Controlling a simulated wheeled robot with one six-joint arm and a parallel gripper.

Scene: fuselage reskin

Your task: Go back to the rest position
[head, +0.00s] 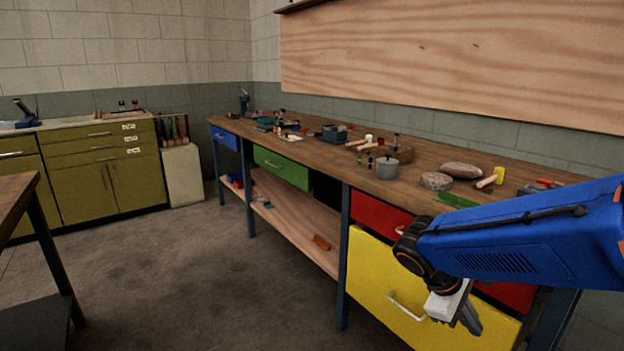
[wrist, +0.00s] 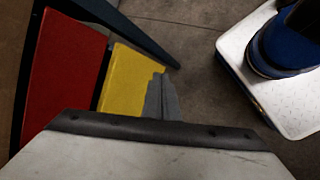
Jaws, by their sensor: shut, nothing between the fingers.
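My gripper (head: 468,318) hangs at the end of my blue arm, at the lower right in the head view. It is in front of the yellow drawer (head: 375,285) of the long workbench. In the wrist view my gripper's fingers (wrist: 163,97) are together with nothing between them. The yellow drawer also shows there (wrist: 132,75), just beyond the fingertips, with the red drawer (wrist: 62,85) to its left. I cannot tell the exact gap between the fingers and the drawer front.
The workbench top (head: 315,152) carries a grey pot (head: 387,167), stones, a mallet (head: 490,178) and small tools. A green drawer (head: 283,167) is farther along. A dark table (head: 22,200) stands at the left. The concrete floor (head: 190,265) between is clear.

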